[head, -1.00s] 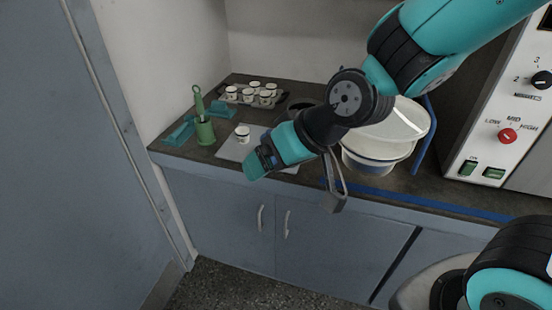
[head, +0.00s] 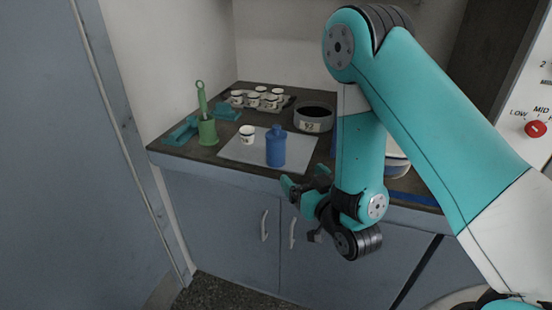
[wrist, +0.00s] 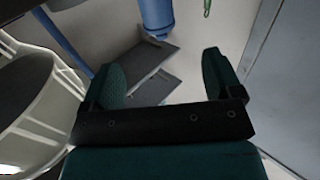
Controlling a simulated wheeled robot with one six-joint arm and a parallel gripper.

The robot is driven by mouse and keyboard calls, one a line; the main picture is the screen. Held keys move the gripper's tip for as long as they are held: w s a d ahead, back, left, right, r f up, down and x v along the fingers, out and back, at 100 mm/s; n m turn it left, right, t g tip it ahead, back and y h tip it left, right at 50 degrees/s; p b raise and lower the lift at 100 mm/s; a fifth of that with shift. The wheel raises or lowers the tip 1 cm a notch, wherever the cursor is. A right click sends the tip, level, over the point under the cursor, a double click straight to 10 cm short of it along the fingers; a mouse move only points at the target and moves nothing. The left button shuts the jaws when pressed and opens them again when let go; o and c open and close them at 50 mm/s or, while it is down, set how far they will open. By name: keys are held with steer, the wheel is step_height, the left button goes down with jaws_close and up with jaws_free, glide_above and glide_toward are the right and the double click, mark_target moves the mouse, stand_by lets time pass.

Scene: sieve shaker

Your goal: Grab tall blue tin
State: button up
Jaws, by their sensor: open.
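The tall blue tin (head: 276,150), with a narrower neck, stands upright on a pale mat (head: 236,152) on the counter. In the wrist view a blue cylinder (wrist: 157,14), apparently the tin, shows at the top edge, partly cut off by the frame. My gripper (head: 305,180) is open and empty, in front of the counter edge, lower and to the right of the tin in the head view. Its two teal fingers are spread apart in the wrist view (wrist: 163,65), with the tin beyond them and not between them.
A white enamel mug (head: 247,136) stands on the mat, left of the tin. A green holder with a handle (head: 207,130) is further left. A grey round pan (head: 313,118) and a tray of several mugs (head: 285,103) are behind. A white bucket (wrist: 32,115) is close in the wrist view.

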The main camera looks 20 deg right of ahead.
mark_target(280, 146)
steer(key=w+b, duration=0.1)
steer(key=w, duration=0.2)
steer(key=w+a+b, duration=0.1)
steer(key=w, duration=0.2)
steer(key=w+b, duration=0.1)
steer(key=w, duration=0.3)
steer(key=shift+a+r, duration=0.25)
steer(key=shift+w+a+f, duration=0.1)
steer(key=shift+w+f, duration=0.05)
steer(key=shift+w, duration=0.35)
steer(key=w+p, duration=0.3)
steer(key=shift+w+r, duration=0.1)
steer(key=shift+r, duration=0.2)
steer(key=w+p, duration=0.1)
steer(key=p, duration=0.1)
steer(key=shift+w+p, duration=0.1)
steer(key=shift+p, duration=0.2)
steer(key=shift+w+a+f+p, duration=0.1)
steer(key=shift+w+f+p, duration=0.2)
steer(key=shift+f, duration=0.1)
